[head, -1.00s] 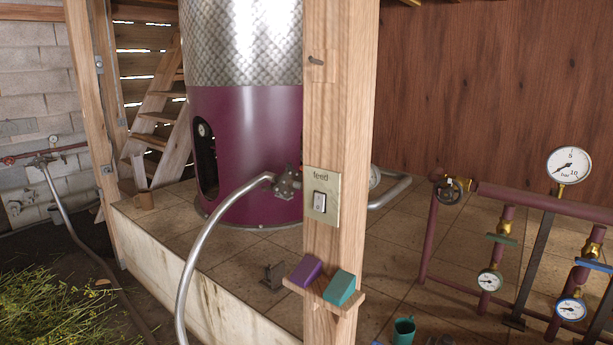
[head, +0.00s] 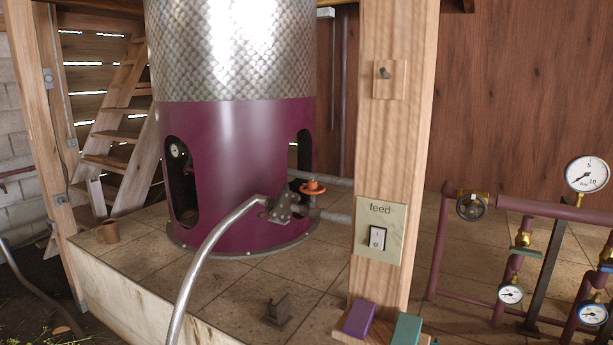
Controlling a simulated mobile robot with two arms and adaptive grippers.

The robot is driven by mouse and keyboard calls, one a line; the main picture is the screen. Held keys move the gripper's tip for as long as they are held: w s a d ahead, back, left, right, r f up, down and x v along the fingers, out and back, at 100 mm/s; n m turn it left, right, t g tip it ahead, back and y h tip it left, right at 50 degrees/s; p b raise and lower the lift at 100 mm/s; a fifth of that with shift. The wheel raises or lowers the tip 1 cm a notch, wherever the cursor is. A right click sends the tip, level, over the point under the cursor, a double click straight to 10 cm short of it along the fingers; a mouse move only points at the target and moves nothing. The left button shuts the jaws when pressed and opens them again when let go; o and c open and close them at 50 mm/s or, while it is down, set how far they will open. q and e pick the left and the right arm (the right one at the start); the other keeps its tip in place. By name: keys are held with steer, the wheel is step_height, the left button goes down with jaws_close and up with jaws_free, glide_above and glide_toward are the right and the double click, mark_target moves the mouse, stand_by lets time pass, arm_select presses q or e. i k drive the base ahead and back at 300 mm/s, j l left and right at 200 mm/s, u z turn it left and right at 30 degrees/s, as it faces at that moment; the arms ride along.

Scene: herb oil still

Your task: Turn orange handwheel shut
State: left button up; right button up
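The orange handwheel (head: 313,187) sits on a valve at the lower right side of the purple still (head: 235,165), just left of the wooden post. It is small in the head view, and its open or shut setting cannot be told. A grey metal fitting (head: 281,207) is beside it, joined to a curved silver pipe (head: 212,252). Neither of my grippers is in view.
A wooden post (head: 393,120) with a feed switch (head: 377,238) stands right of the handwheel. A shelf on it holds purple (head: 360,319) and teal (head: 406,330) blocks. Pipes with gauges (head: 587,174) stand at right. A small bracket (head: 277,309) is on the tiled floor.

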mark_target(312, 185)
steer(key=i+j+z, duration=0.5)
steer(key=i+j, duration=0.15)
steer(key=i+j+z, duration=0.25)
steer(key=j, duration=0.35)
